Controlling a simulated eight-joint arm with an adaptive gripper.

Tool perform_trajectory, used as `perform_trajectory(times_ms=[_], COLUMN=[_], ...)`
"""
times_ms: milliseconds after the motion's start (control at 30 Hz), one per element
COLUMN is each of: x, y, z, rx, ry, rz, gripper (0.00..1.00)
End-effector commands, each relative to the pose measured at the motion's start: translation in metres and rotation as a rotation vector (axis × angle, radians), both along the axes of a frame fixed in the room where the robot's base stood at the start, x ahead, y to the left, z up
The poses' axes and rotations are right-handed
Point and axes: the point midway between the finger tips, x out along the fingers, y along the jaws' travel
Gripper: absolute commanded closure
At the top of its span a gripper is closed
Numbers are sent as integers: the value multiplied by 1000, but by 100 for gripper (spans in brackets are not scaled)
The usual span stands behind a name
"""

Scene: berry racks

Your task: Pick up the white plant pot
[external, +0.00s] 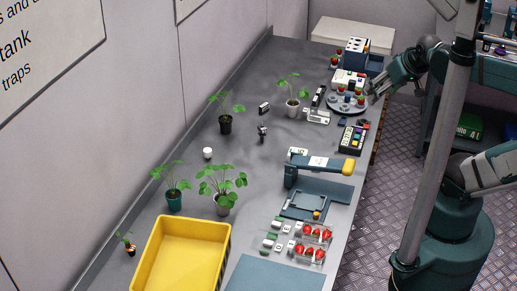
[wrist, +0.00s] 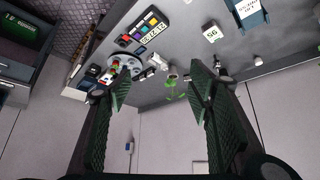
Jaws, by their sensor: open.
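A whitish pot (external: 292,110) with a green plant stands at the far middle of the bench in the external view. My gripper (external: 376,94) is at the far right, beside the round grey turntable and apart from both pots. In the wrist view my gripper (wrist: 160,92) is open and empty. A leafy plant in a pale pot (wrist: 172,72) shows some way off between its fingers.
A black pot (external: 225,126), a teal pot (external: 174,202) and a small white cup (external: 207,153) stand on the left. The turntable (external: 345,108) and small devices crowd the far right edge. A yellow crate (external: 160,275) fills the near left. The bench middle is mostly clear.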

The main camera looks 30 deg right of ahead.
Motion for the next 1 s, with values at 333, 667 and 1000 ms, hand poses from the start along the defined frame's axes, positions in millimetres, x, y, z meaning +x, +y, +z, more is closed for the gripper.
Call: perform_trajectory(times_ms=[333,667,1000], x=[2,24,57], y=[3,31,82], z=[1,4,2], rx=[-4,-44,-109], ry=[5,47,113], rz=[14,133,331], gripper=[48,48,48])
